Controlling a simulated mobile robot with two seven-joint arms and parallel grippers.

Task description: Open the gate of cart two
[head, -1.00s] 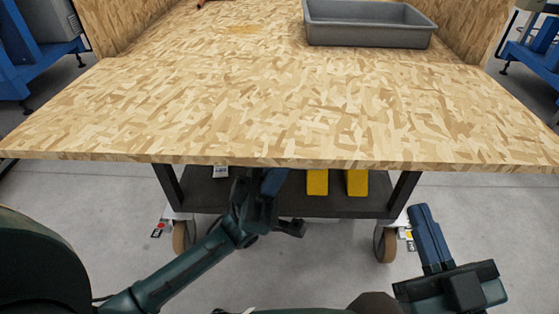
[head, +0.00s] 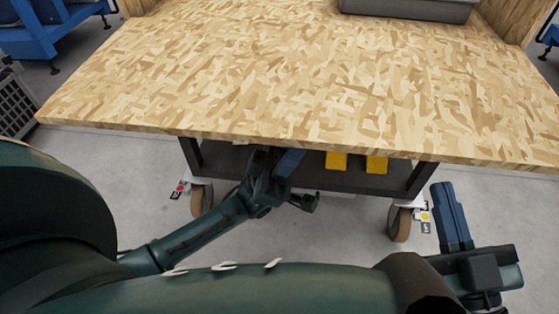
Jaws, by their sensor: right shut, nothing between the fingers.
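The cart's wooden chipboard surface (head: 300,80) fills the upper half of the head view and lies flat, its front edge towards me. No upright panel stands along that edge; I cannot tell whether the front part is the gate folded down. My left gripper (head: 287,165) reaches below the front edge. Its tip is partly hidden by the board, so its jaws cannot be read. My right gripper (head: 449,210) is to the right, in front of the cart, pointing up, shut and empty. It is apart from the board.
A grey bin (head: 410,9) stands at the back of the cart. Yellow blocks (head: 376,165) sit on the dark lower shelf. Caster wheels (head: 400,224) stand on the grey floor. Blue equipment (head: 60,35) is at the far left.

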